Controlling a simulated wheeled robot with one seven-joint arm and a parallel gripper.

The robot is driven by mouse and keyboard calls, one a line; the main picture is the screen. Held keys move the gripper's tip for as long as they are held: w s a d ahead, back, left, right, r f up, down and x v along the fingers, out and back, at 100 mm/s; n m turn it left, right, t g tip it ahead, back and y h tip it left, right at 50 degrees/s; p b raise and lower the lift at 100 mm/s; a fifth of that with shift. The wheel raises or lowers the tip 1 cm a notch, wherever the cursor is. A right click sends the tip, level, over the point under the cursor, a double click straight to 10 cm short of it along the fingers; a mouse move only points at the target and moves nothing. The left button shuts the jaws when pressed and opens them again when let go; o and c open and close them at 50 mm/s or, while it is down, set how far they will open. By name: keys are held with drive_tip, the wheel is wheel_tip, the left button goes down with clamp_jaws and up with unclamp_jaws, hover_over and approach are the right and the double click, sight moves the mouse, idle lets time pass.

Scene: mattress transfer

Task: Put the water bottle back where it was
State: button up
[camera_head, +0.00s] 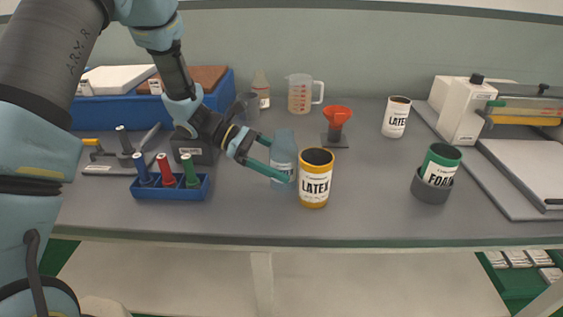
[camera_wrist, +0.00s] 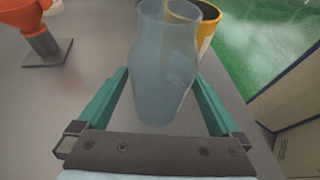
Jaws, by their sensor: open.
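The water bottle (camera_head: 283,158) is translucent blue and stands upright on the grey workbench, just left of the yellow LATEX can (camera_head: 316,180). My gripper (camera_head: 281,180) is open, with its teal fingers on either side of the bottle. In the wrist view the bottle (camera_wrist: 165,70) stands between the two open fingers of my gripper (camera_wrist: 165,95), and a gap shows at its lower sides. The yellow can (camera_wrist: 208,28) is partly hidden behind the bottle there.
An orange funnel on a stand (camera_head: 337,120) is behind the can. A white LATEX can (camera_head: 397,118) and a green FOAM can in a grey holder (camera_head: 438,172) stand to the right. A blue rack with coloured tools (camera_head: 170,187) is to the left. Bench (camera_head: 370,215) is clear in front.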

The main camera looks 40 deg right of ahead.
drive_tip(key=shift+w+r, duration=0.1)
drive_tip(key=shift+r, duration=0.1)
drive_tip(key=b+v, duration=0.2)
drive_tip(key=v, duration=1)
drive_tip(key=shift+b, duration=0.4)
